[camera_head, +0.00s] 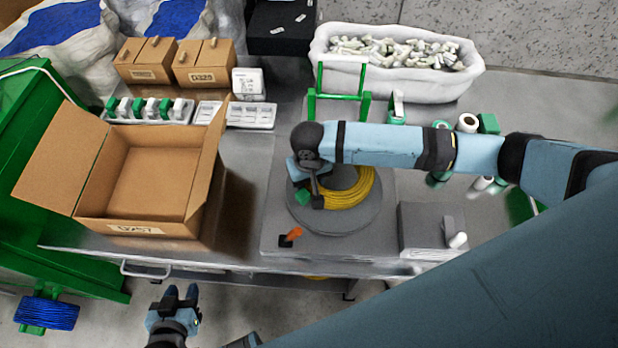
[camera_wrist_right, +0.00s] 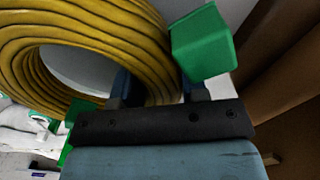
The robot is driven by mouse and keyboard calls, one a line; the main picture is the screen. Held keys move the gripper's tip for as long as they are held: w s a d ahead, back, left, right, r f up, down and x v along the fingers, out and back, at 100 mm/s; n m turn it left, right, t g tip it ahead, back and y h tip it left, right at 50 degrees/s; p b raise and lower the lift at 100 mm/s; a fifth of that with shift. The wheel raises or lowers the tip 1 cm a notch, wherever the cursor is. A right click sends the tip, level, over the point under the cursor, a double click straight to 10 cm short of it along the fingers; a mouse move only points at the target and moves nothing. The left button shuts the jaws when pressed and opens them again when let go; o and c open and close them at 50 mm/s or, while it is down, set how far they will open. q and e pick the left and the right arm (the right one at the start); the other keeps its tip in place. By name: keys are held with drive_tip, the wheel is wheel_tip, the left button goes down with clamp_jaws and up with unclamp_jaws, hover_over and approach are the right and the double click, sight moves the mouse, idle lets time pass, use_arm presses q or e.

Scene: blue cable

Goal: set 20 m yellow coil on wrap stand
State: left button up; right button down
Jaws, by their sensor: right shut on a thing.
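The yellow coil (camera_head: 352,190) lies over the round grey disc of a stand (camera_head: 338,222), at the middle of the bench; I cannot tell whether it rests on the disc or is just above it. The right wrist view shows its stacked windings (camera_wrist_right: 85,40) close up. My right gripper (camera_head: 316,198) reaches down at the coil's left side. It is shut on the coil, with a finger on each side of the windings (camera_wrist_right: 158,88). A green block (camera_wrist_right: 203,42) stands close beside the fingers. My left gripper (camera_head: 181,292) is open and empty, in front of the bench.
An open cardboard box (camera_head: 150,180) stands left of the disc. A green frame (camera_head: 340,95) and a white bin of small parts (camera_head: 395,75) are behind. A grey block (camera_head: 425,228) is at right, and an orange-handled clamp (camera_head: 291,236) is at the disc's front left.

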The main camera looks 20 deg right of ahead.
drive_tip(key=shift+f+b, duration=1.35)
drive_tip(key=shift+b, duration=0.2)
drive_tip(key=shift+f, duration=0.95)
drive_tip(key=shift+r+p, duration=0.1)
drive_tip(key=shift+p, duration=0.65)
drive_tip(key=shift+f+p, duration=0.3)
drive_tip(key=shift+p, duration=0.25)
drive_tip(key=shift+c, duration=2.1)
unclamp_jaws()
drive_tip(key=shift+f, duration=0.1)
